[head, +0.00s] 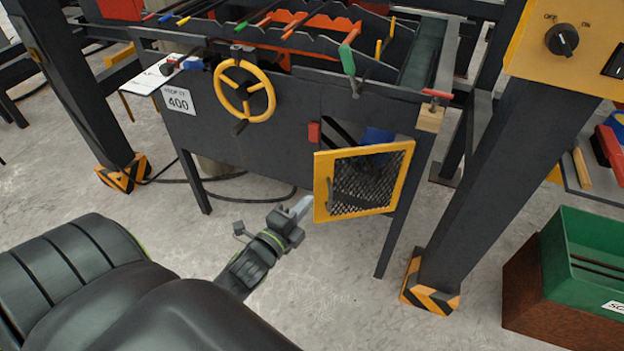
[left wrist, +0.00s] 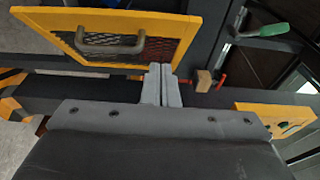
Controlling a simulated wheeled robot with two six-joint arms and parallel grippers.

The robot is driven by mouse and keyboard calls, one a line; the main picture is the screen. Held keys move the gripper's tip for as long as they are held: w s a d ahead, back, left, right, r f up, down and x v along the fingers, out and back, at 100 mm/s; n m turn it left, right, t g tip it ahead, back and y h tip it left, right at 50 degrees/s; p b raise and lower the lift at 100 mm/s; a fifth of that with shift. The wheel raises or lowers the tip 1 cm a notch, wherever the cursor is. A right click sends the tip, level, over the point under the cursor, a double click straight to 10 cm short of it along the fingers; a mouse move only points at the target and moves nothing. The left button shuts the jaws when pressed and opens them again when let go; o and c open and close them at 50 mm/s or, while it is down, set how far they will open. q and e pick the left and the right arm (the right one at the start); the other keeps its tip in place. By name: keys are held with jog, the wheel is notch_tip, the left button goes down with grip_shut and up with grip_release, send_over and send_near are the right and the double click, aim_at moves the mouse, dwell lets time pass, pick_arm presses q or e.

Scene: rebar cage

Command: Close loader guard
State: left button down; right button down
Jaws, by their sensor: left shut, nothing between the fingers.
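The loader guard is a yellow-framed panel of dark mesh (head: 408,172) at the lower right of the dark machine. It stands swung out at an angle, and the dark opening behind it shows above its top edge. Its grey bar handle (head: 330,190) is near the left side, and the handle also shows in the left wrist view (left wrist: 110,46). My left gripper (head: 303,204) is shut and empty, just left of the guard's lower left corner. In the left wrist view its closed fingers (left wrist: 160,84) reach to the yellow frame's edge; I cannot tell if they touch. My right gripper is not in view.
A yellow handwheel (head: 231,72) and a "400" sign (head: 179,100) are on the machine's front. A dark post with a striped foot (head: 430,290) stands right of the guard. A green crate (head: 580,245) is at far right. Floor below the guard is clear.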

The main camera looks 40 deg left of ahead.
aim_at(321, 172)
pick_arm(q)
jog(key=w, duration=0.2)
jog(key=w+a+b, duration=0.1)
jog(key=w, duration=0.1)
jog(key=w+a, duration=0.1)
jog(key=w, duration=0.1)
jog(key=shift+w+f+b, duration=0.1)
jog(key=shift+f+b, duration=0.05)
jog(key=shift+b, duration=0.2)
jog(key=shift+w+a, duration=0.4)
jog(key=shift+a, duration=0.1)
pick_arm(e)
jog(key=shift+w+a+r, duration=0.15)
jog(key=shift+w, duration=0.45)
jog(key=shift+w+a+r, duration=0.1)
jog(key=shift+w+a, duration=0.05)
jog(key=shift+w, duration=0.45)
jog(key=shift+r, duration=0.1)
